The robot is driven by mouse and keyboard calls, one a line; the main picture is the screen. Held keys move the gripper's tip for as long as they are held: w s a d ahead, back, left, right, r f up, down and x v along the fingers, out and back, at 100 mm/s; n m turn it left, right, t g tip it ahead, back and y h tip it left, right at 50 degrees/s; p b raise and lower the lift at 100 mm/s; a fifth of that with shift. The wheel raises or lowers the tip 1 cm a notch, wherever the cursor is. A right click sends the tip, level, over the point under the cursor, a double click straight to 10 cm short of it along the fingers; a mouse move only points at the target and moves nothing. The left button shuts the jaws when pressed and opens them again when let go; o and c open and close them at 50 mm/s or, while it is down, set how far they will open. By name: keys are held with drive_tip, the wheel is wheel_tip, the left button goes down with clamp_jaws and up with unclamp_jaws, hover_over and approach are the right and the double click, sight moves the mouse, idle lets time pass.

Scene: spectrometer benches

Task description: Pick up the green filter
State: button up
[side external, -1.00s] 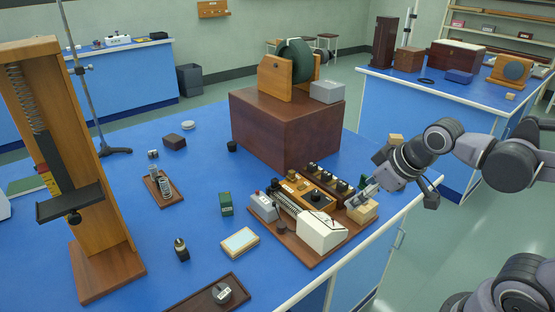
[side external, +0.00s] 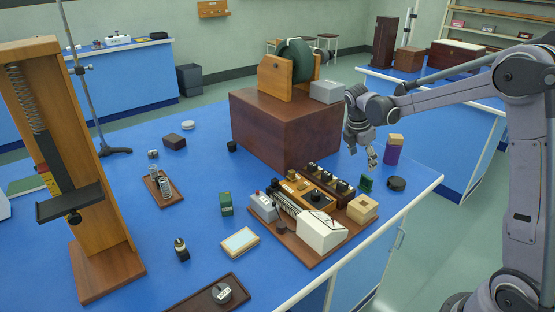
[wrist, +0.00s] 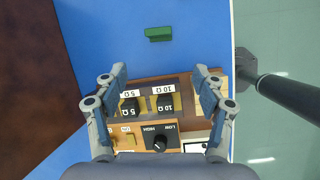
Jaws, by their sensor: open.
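The green filter (side external: 366,183) stands as a small, thin green piece on the blue table, just right of the wooden apparatus board in the side view. In the wrist view it is a narrow green bar (wrist: 158,34) at top centre, with nothing touching it. My gripper (side external: 372,160) hangs above the table, a little above the filter in the side view. In the wrist view its two fingers (wrist: 160,78) are spread wide and empty. They show over the resistor blocks, with the filter beyond the fingertips.
A dark disc (side external: 396,184) and a purple cylinder (side external: 392,154) stand close to the filter. The apparatus board (side external: 306,262), with resistors and a meter, lies beside it. A large brown box (side external: 270,125) stands behind. A second green block (side external: 226,204) stands farther left.

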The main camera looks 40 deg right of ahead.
sight(366, 178)
drive_tip(key=shift+n+g, duration=0.4)
drive_tip(key=shift+n, duration=0.3)
drive_tip(key=x, duration=0.4)
drive_tip(key=d+x, duration=0.1)
drive_tip(key=x, duration=0.4)
drive_tip(key=w+x, duration=0.1)
drive_tip(key=x, duration=0.3)
drive_tip(key=shift+s+d, duration=0.1)
drive_tip(key=shift+d, duration=0.25)
drive_tip(key=c, duration=1.1)
